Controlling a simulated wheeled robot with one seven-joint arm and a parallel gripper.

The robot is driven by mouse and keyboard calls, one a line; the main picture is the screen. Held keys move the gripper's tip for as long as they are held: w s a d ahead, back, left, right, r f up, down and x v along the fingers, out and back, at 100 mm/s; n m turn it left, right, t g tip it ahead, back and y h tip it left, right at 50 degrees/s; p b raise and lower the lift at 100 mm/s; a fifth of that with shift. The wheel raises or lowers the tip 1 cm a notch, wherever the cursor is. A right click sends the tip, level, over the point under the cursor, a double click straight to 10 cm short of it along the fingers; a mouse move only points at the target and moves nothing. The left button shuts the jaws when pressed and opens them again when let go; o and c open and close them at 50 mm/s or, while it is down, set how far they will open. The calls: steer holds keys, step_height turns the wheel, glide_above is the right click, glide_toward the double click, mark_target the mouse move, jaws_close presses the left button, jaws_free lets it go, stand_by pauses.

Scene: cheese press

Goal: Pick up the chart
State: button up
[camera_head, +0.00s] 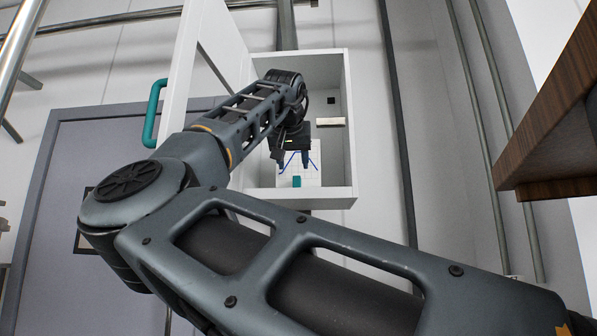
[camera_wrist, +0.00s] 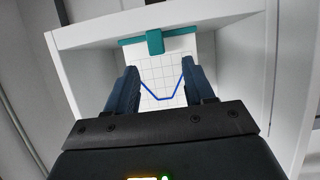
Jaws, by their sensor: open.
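The chart (camera_head: 312,178) is a white gridded sheet with a blue zigzag line, inside an open white wall cabinet (camera_head: 328,194). In the wrist view the chart (camera_wrist: 166,71) has a teal bar with a tab (camera_wrist: 155,42) along the edge at the top of the picture. My gripper (camera_head: 297,163) reaches into the cabinet, its fingers apart in front of the chart. In the wrist view my gripper (camera_wrist: 163,76) is open, one finger on each side of the sheet with nothing clamped between them. The fingers hide parts of the side edges. I cannot tell whether they touch it.
The cabinet door (camera_head: 187,70) stands open at the left, with a teal handle (camera_head: 154,113). The cabinet walls enclose my gripper closely. A small cream block (camera_head: 330,121) is on the cabinet's inside. A wooden surface (camera_head: 550,120) juts in at the right.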

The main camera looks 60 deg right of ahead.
mark_target(297, 174)
steer(key=x, duration=0.2)
steer(key=p+x, duration=0.1)
steer(key=x, duration=0.1)
steer(key=r+p+x, duration=0.1)
steer(key=x, duration=0.1)
steer(key=shift+s+d, duration=0.15)
steer(key=shift+d, duration=0.15)
steer(key=shift+w+d+f, duration=0.25)
steer(key=shift+d+f, duration=0.15)
steer(key=shift+d, duration=0.1)
steer(key=shift+c, duration=0.3)
jaws_close()
